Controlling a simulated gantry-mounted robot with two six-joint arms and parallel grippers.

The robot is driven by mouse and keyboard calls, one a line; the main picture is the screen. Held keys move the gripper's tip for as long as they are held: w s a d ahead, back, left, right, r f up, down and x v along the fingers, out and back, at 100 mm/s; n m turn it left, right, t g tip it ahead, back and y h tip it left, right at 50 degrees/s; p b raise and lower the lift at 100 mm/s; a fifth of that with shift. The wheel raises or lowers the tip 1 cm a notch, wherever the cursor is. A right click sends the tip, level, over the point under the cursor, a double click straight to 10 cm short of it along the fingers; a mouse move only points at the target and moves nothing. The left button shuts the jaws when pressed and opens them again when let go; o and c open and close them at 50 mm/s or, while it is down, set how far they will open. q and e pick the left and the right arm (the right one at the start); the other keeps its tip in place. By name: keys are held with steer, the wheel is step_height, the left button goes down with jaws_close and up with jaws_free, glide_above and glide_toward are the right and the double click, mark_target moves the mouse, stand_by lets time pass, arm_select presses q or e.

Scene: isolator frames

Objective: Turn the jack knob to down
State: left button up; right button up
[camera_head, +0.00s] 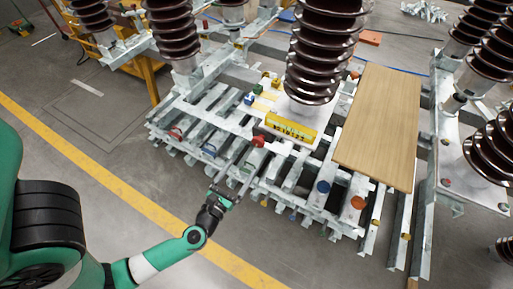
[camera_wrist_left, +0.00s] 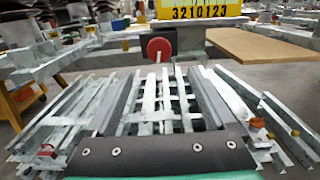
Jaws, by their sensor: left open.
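A red round knob (camera_head: 258,141) sits on the front of the isolator frame, just below a yellow scale plate (camera_head: 290,128). In the left wrist view the red knob (camera_wrist_left: 160,49) is a disc at top centre, under the yellow plate marked 3210123 (camera_wrist_left: 198,10). I take it to be the jack knob, though its up or down setting is not clear. My left gripper (camera_head: 243,162) is open and points at the knob from the front. Its two dark fingers (camera_wrist_left: 162,78) are spread, with the knob beyond their tips and nothing held. My right gripper is not in view.
Steel rails (camera_head: 205,113) of the frame spread around the knob. A wooden board (camera_head: 378,120) lies to the right, and a tall brown insulator (camera_head: 322,45) rises behind the plate. Blue (camera_head: 323,186) and orange (camera_head: 358,202) round parts sit front right. The grey floor in front is clear.

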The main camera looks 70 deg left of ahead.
mark_target(257, 144)
arm_select(q)
steer(key=x, duration=1)
steer(key=shift+w+a+r, duration=0.1)
steer(key=shift+a, duration=0.1)
steer(key=c, duration=1.4)
